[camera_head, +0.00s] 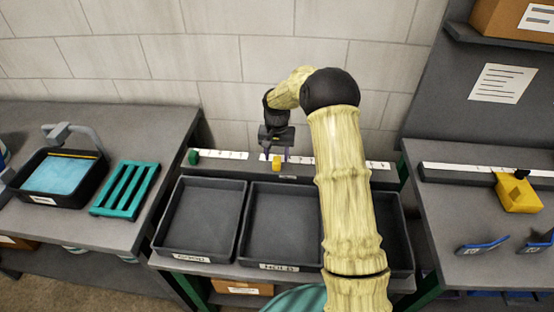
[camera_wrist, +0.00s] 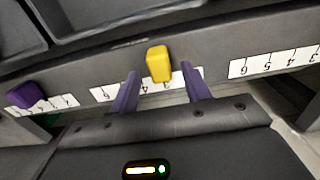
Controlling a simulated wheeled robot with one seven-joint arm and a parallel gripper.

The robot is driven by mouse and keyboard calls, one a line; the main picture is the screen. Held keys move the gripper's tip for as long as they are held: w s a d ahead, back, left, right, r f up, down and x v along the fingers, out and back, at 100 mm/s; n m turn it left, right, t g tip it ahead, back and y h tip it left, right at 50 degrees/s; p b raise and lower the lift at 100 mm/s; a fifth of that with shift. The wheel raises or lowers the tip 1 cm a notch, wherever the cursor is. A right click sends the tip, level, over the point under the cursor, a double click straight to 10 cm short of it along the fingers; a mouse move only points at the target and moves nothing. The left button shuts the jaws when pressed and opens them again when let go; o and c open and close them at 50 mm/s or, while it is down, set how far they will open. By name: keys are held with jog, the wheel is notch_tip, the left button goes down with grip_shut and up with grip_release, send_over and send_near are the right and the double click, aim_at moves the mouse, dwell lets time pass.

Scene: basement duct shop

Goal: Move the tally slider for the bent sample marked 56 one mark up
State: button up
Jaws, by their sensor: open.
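A yellow slider (camera_head: 277,161) sits on the middle number strip of a dark rail behind the trays. In the wrist view the yellow slider (camera_wrist: 158,64) stands between my gripper's purple fingers, with a gap on each side. My gripper (camera_wrist: 160,76) is open and empty; in the head view my gripper (camera_head: 277,152) is over the same strip. A green slider (camera_head: 193,157) is at the left strip's left end. A purple slider (camera_wrist: 24,94) is on another strip, hidden behind my arm in the head view. Two blue bent pieces (camera_head: 483,244) lie on the right table; I cannot read 56 on them.
Dark trays (camera_head: 204,218) stand in front of the rail, one partly behind my arm. A yellow gauge block (camera_head: 518,196) and ruler are on the right table. A black tub (camera_head: 50,194) and green rack (camera_head: 125,189) are on the left table. A block wall is behind.

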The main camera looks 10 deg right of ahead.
aim_at(277, 159)
jog(key=shift+f, duration=1.7)
grip_shut()
